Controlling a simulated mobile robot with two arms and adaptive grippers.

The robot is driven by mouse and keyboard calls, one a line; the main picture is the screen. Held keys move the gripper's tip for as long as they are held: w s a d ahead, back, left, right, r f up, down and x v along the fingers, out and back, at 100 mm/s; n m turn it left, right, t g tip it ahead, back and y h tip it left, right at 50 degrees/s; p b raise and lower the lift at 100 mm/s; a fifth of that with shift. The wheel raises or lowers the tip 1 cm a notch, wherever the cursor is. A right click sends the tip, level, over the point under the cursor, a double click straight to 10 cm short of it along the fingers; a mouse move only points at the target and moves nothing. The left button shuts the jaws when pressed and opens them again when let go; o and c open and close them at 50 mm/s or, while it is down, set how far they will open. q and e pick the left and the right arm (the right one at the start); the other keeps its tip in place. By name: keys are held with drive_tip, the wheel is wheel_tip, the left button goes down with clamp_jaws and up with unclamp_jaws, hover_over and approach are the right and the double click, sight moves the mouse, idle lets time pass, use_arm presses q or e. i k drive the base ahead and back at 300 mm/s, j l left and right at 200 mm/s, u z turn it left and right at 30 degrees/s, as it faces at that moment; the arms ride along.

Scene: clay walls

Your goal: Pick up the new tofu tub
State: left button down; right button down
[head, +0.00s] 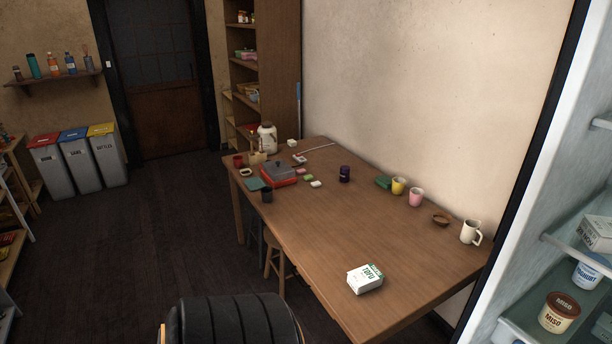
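A white tofu tub (364,280) with a green label reading TOFU sits on the near part of the wooden table (400,250), close to its front edge. Another white pack (598,235) with dark print stands on a shelf of the open fridge at the right edge, partly cut off by the frame. I cannot tell from here whether it is also tofu, or which one is new. Neither of my grippers is in view.
The fridge shelves also hold a miso tub (559,313) and a yoghurt tub (587,274). A white mug (471,232), a brown bowl (441,219), and pink and yellow cups line the wall side. A red-and-grey box (279,174) stands at the far end. The table around the tub is clear.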

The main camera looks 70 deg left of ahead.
sight(361, 280)
drive_tip(key=u, duration=1.75)
drive_tip(key=i+j, duration=0.15)
drive_tip(key=z, duration=0.05)
